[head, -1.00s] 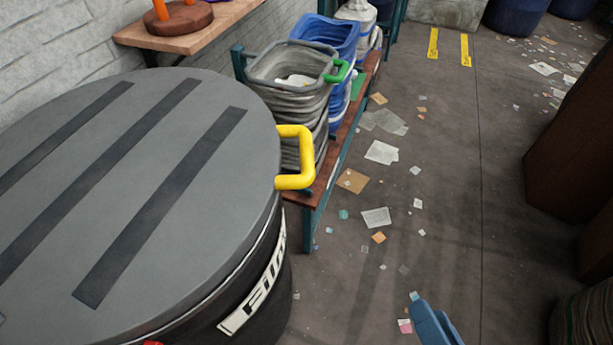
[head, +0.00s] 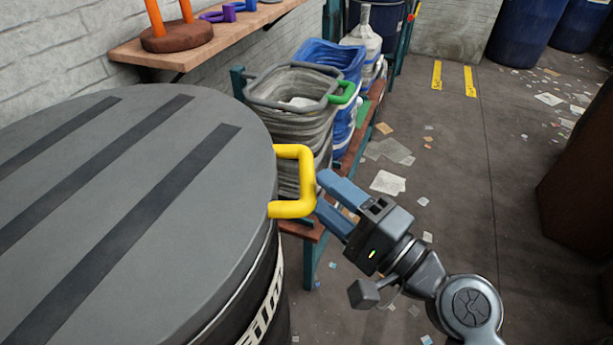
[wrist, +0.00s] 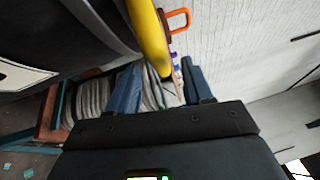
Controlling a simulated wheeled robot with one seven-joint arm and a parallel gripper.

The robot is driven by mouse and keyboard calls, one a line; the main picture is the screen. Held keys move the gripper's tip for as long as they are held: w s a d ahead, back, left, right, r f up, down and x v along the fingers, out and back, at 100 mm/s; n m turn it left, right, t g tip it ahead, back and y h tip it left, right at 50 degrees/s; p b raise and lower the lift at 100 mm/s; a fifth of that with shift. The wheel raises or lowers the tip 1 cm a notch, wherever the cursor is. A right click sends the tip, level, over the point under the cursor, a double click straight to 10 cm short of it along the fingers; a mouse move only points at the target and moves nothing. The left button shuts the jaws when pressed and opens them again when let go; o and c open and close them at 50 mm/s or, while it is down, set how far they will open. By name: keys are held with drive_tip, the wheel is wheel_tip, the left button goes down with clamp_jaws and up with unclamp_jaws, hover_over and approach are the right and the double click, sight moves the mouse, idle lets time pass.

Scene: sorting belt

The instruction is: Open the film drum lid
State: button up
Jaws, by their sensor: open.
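The film drum (head: 262,312) stands at the left in the head view, black with a white label. Its grey lid (head: 120,230) with dark stripes lies flat on top. A yellow handle (head: 302,181) sticks out from the lid's right edge. My gripper (head: 322,196) is open, with blue fingers pointing left at the handle from its right side. In the wrist view the yellow handle (wrist: 149,38) is just ahead, and the two fingers of my gripper (wrist: 160,88) stand apart with the handle's near end toward the gap. I cannot tell whether they touch it.
A bench (head: 304,228) beyond the drum holds a grey bin (head: 290,110), a blue bin (head: 335,62) and a white jug (head: 364,38). A wooden shelf (head: 215,42) runs along the wall. Paper scraps litter the open floor; a brown container (head: 580,180) stands right.

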sight(315, 188)
drive_tip(key=shift+p+x, duration=0.35)
drive_tip(key=shift+x, duration=2.15)
clamp_jaws()
drive_tip(key=shift+f, duration=0.1)
